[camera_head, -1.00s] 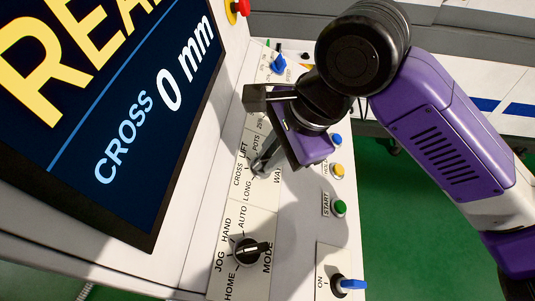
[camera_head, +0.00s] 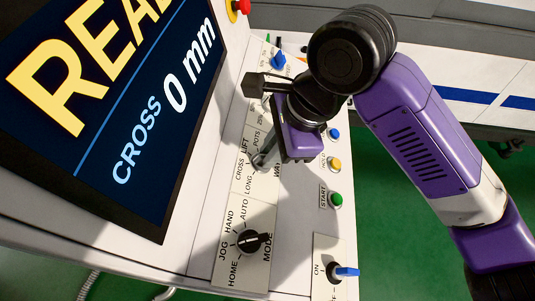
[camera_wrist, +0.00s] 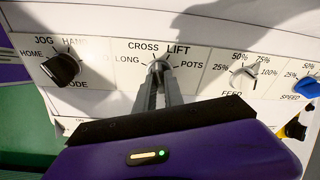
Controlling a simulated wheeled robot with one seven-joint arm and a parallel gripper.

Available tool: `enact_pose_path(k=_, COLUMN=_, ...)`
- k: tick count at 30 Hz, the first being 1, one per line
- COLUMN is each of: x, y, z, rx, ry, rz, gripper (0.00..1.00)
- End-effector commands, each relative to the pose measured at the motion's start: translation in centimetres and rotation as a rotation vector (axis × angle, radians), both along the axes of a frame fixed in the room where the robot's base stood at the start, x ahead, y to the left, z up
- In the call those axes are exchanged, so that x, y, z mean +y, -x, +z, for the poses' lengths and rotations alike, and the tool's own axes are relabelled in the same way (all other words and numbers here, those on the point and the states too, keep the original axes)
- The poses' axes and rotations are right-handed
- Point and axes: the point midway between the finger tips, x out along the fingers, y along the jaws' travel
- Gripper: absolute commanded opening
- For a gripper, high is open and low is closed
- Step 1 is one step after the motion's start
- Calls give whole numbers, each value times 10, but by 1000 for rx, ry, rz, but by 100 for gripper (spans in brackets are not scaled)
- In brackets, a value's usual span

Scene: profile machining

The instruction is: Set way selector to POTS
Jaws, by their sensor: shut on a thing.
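The way selector (camera_wrist: 157,65) is a small knob on a white plate marked LONG, CROSS, LIFT and POTS. In the wrist view my gripper (camera_wrist: 160,77) is shut on it, with the fingers side by side over it. The fingers hide most of the knob, so I cannot tell its pointer direction from the knob itself. In the head view my gripper (camera_head: 261,161) also reaches the selector plate, and my wrist covers part of the panel above. The screen (camera_head: 150,130) reads CROSS 0 mm.
The mode knob (camera_head: 249,241) is on one side of the selector and the feed knob (camera_wrist: 243,76) on the other. Green (camera_head: 336,200), yellow (camera_head: 334,163) and blue (camera_head: 334,133) buttons and a blue-handled ON switch (camera_head: 346,271) line the panel's right edge.

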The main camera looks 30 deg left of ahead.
Motion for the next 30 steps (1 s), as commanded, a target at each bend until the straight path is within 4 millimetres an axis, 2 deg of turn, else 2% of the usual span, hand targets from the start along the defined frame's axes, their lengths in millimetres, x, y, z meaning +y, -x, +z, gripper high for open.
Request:
enact_pose_path(k=7, x=1, y=0, z=0, rx=127, ry=61, rz=-260, gripper=0)
enact_pose_path(k=20, x=0, y=-1, z=0, rx=164, ry=80, rz=-338, gripper=0)
enact_pose_path(k=30, x=1, y=-2, z=0, rx=314, ry=154, rz=-655, gripper=0)
